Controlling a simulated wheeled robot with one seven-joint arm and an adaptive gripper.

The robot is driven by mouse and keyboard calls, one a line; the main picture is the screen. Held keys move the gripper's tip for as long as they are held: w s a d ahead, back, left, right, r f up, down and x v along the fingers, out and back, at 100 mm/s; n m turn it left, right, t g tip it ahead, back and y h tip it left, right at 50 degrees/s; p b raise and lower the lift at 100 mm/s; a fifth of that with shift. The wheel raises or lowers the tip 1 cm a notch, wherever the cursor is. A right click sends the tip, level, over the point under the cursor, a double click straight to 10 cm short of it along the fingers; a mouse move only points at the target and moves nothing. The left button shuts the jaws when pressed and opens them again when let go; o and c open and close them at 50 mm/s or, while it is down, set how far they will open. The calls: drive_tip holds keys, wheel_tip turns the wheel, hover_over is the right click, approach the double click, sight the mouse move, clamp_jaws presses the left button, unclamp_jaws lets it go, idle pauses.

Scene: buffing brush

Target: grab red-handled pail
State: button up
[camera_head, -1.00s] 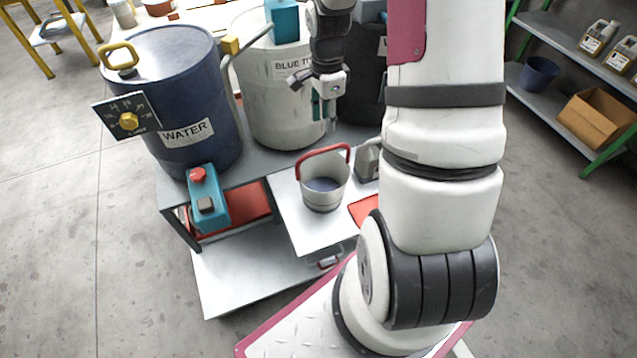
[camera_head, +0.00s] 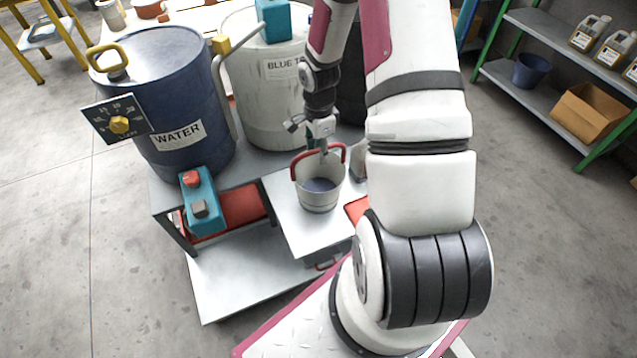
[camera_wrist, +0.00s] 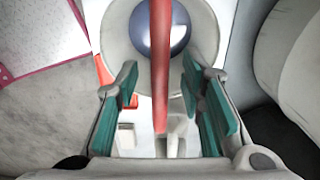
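The pail (camera_head: 318,190) is grey-white with a red handle (camera_head: 297,164) raised over its rim. It stands upright on a white shelf or drawer top (camera_head: 288,216). My gripper (camera_head: 323,148) is just above the pail, at the handle. In the wrist view the red handle (camera_wrist: 160,70) runs between the two teal-padded fingers of my gripper (camera_wrist: 160,108). The fingers are open, with a gap on each side of the handle. The pail's round opening (camera_wrist: 125,40) lies beyond the fingers. Part of the handle is hidden behind my gripper in the head view.
A blue WATER drum (camera_head: 178,110) and a white drum (camera_head: 268,95) stand behind on the bench. A grey can (camera_head: 359,163) is close to the pail's right. A teal box with red and grey knobs (camera_head: 202,205) is on the left. A red item (camera_head: 357,208) lies nearby.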

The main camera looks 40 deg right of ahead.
clamp_jaws()
drive_tip(key=shift+r, duration=0.15)
idle(0.4)
